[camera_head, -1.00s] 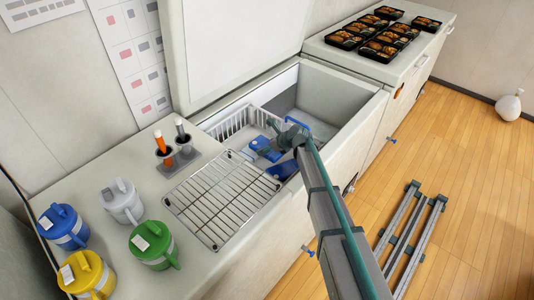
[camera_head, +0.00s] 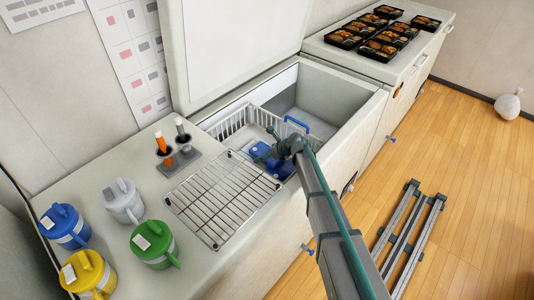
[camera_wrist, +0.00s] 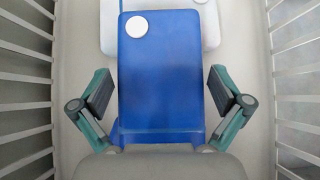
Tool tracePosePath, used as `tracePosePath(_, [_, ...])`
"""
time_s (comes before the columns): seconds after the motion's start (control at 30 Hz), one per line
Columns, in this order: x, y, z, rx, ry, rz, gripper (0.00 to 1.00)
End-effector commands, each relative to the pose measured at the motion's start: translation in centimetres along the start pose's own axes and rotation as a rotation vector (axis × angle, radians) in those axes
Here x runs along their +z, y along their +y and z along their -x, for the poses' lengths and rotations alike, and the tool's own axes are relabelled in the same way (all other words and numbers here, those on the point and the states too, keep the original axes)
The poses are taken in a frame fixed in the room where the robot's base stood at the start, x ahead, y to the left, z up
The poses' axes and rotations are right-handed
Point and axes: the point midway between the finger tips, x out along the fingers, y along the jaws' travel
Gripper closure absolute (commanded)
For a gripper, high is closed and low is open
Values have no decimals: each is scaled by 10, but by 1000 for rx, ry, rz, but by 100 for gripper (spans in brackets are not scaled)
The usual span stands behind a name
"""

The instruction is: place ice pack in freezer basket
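The blue ice pack (camera_wrist: 160,75), flat with a round white cap, lies inside the white wire freezer basket (camera_head: 232,124). The pack also shows in the head view (camera_head: 268,160), partly hidden by my arm. My gripper (camera_wrist: 160,92) is open above it, with one finger on each side. A gap shows between each finger and the pack. In the head view my gripper (camera_head: 268,152) reaches down into the basket. A paler pack-like thing with a blue strip (camera_wrist: 112,40) shows behind the far end of the blue pack.
The open chest freezer (camera_head: 345,92) has a blue handle (camera_head: 297,123) inside. A wire rack (camera_head: 220,198) lies on the counter at its left, near several coloured jugs (camera_head: 152,243). Bento trays (camera_head: 381,50) stand on the far counter. Basket bars flank my gripper.

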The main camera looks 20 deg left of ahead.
Motion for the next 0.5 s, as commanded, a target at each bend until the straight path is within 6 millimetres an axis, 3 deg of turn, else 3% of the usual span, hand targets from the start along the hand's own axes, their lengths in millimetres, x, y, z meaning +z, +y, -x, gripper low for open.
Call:
tracePosePath(0.3, [3,0,3,0,0,0,0])
tracePosePath(0.5, [0,1,28,-1,-1,0,0])
